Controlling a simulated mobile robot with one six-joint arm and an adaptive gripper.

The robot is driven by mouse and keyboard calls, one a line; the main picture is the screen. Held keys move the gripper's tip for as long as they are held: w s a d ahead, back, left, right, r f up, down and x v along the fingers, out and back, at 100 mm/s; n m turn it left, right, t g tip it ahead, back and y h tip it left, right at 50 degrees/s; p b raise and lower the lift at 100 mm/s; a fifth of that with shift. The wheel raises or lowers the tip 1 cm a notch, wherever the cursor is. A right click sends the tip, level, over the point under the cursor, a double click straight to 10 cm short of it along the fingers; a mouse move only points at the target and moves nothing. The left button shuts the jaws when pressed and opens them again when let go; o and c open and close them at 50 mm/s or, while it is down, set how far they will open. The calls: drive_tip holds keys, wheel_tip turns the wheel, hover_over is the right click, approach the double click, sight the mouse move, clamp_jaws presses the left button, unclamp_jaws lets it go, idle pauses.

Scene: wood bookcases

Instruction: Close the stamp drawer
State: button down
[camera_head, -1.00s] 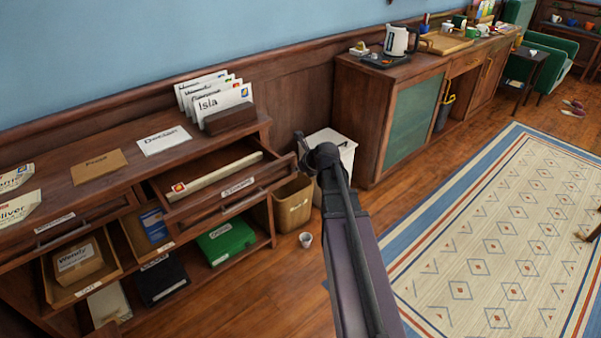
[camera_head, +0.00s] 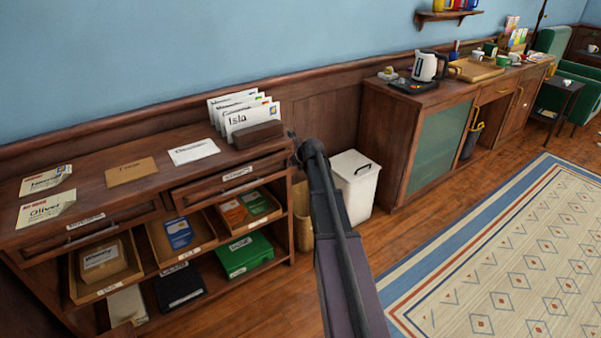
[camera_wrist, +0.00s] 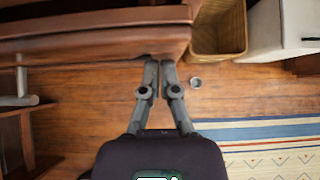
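The stamp drawer (camera_head: 230,183) is the right top drawer of the wooden desk in the camera_head view. Its front, with a white label and a bar handle, looks about flush with the desk, and no inside shows. My arm reaches up by the desk's right end and hides part of that side. In the camera_wrist view my gripper (camera_wrist: 160,65) has its two fingers together with nothing between them. The fingertips are close to the edge of a wooden front (camera_wrist: 110,42); I cannot tell whether they touch it.
A left drawer (camera_head: 85,227) sits beside the stamp drawer. Below are open trays and a green box (camera_head: 244,254). A tan bin (camera_head: 303,230) and a white bin (camera_head: 356,186) stand right of the desk. A rug (camera_head: 500,260) lies right.

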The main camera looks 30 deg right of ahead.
drive_tip(key=w, duration=0.4)
drive_tip(key=shift+w+f, duration=0.1)
drive_tip(key=shift+w, duration=0.05)
drive_tip(key=shift+w+a, duration=0.1)
drive_tip(key=shift+w, duration=0.3)
drive_tip(key=shift+s, duration=0.65)
drive_tip(key=s+f+p+v, duration=0.1)
drive_tip(key=p+v, duration=0.6)
drive_tip(key=v, duration=0.5)
drive_tip(key=shift+s+f, duration=0.2)
drive_tip(key=shift+s, duration=0.2)
